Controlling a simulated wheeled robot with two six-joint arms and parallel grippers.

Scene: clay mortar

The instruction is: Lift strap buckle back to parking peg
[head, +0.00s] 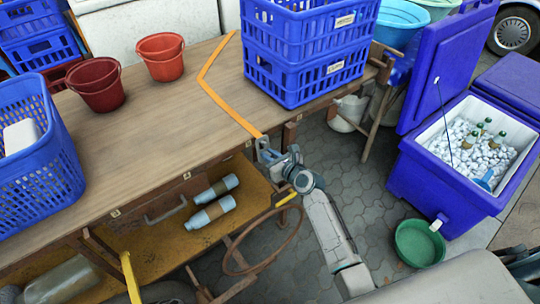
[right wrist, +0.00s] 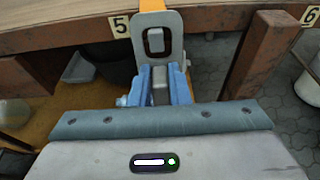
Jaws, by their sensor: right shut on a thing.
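The orange strap (head: 207,88) lies bent across the wooden table and runs to its front edge. Its grey buckle (right wrist: 174,30) is at that edge, beside the number 5 label (right wrist: 121,26). My right gripper (head: 266,154) is at the table edge, and its blue fingers (right wrist: 160,85) are shut on the lower part of the buckle. A small grey piece (right wrist: 156,41) shows inside the buckle's opening; I cannot tell whether it is a peg. I cannot make out the parking peg for sure. My left gripper is not in view.
Stacked blue crates (head: 305,80), red buckets (head: 95,85) and a blue basket (head: 35,160) stand on the table (head: 150,130). Bottles (head: 212,213) lie on the shelf below. A blue cooler (head: 425,175) and green basin (head: 419,243) are at the right.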

